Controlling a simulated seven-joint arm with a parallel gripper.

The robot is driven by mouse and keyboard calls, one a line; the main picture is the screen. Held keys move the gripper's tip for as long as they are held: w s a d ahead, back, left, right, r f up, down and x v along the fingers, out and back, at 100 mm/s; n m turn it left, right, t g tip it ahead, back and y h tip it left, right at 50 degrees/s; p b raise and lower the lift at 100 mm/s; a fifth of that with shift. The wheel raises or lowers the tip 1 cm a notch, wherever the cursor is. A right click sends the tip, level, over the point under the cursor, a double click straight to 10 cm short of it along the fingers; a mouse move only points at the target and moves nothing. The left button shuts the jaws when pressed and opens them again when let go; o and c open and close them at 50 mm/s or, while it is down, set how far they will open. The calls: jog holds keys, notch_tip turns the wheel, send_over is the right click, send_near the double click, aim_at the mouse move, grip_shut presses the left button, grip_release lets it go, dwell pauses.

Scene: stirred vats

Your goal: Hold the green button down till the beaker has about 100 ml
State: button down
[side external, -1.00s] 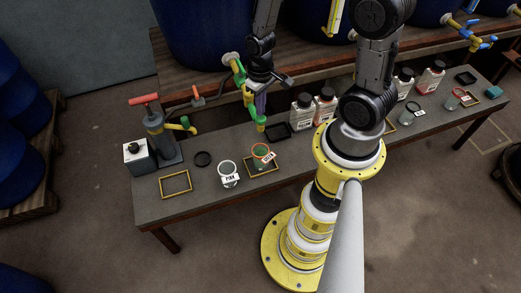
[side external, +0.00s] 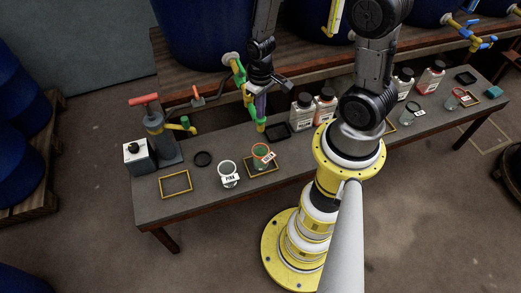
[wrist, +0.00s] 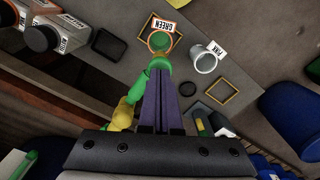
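The green-labelled beaker (side external: 261,157) has an orange rim and green inside, and stands at the yellow frame (side external: 249,170). It also shows in the wrist view (wrist: 161,41). I cannot read its level. The green and yellow spout (side external: 249,98) hangs from the blue vat, its lower end above and behind the beaker. My gripper (side external: 260,106) has its dark purple fingers beside the spout. In the wrist view my gripper (wrist: 158,72) has its fingers together, tips at the green piping. No separate green button is distinguishable; the fingertips may hide it.
A pink-labelled beaker (side external: 228,178) stands left of the green one. An empty yellow frame (side external: 175,193), a black ring (side external: 203,159) and a red-handled device (side external: 160,143) are further left. Bottles (side external: 302,113) and a black tray (side external: 277,132) stand to the right.

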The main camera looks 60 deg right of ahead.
jog(key=shift+f, duration=0.75)
jog(key=shift+r, duration=0.1)
dwell(1.3)
notch_tip(320, 180, up, 8)
dwell(0.4)
dwell(1.0)
jog(key=shift+f, duration=2.8)
